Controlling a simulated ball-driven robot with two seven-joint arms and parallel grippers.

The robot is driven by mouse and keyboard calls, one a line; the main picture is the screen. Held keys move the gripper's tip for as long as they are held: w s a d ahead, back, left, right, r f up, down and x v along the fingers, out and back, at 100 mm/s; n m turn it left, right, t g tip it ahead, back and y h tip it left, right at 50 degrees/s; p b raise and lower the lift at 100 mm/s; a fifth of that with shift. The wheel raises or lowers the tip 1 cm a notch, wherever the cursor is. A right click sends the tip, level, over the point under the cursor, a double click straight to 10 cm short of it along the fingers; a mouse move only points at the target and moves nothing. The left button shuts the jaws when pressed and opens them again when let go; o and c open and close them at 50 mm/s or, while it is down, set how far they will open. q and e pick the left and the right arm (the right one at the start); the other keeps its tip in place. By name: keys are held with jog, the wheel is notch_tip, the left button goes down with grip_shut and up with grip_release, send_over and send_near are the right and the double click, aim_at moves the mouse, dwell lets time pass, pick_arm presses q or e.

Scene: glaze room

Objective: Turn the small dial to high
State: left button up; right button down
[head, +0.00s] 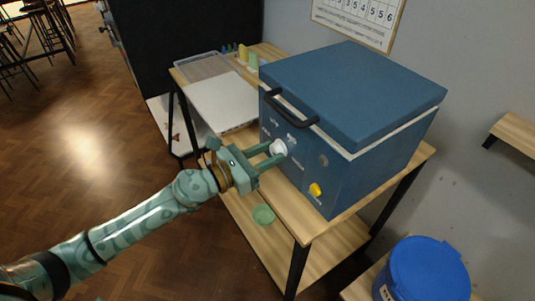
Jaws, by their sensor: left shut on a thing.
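The blue kiln-like box (345,95) stands on a wooden table, its lid down. On its front are a white dial (279,147), a grey round knob (323,160) and a yellow knob (316,190). My left gripper (275,154) reaches in from the left and is shut on the white dial, with its fingers on either side of it. The dial's pointer and the small labels near it are too small to read. My right gripper is not in view.
A black handle (290,108) sticks out from the lid above the dial. A white board (221,102) lies left of the box. A green bowl (263,214) sits on the lower shelf. A blue lidded bucket (428,270) stands at the lower right.

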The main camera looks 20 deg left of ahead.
pick_arm(q)
jog(key=shift+f, duration=0.15)
dwell(0.3)
jog(key=o, duration=0.9)
jog(key=shift+o, duration=0.4)
jog(key=b+v, duration=0.5)
jog(key=v, duration=1.1)
jog(key=shift+a, duration=0.15)
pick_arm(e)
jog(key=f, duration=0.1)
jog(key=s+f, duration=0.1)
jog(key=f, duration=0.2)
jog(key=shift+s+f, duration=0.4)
pick_arm(q)
jog(key=shift+s, duration=0.15)
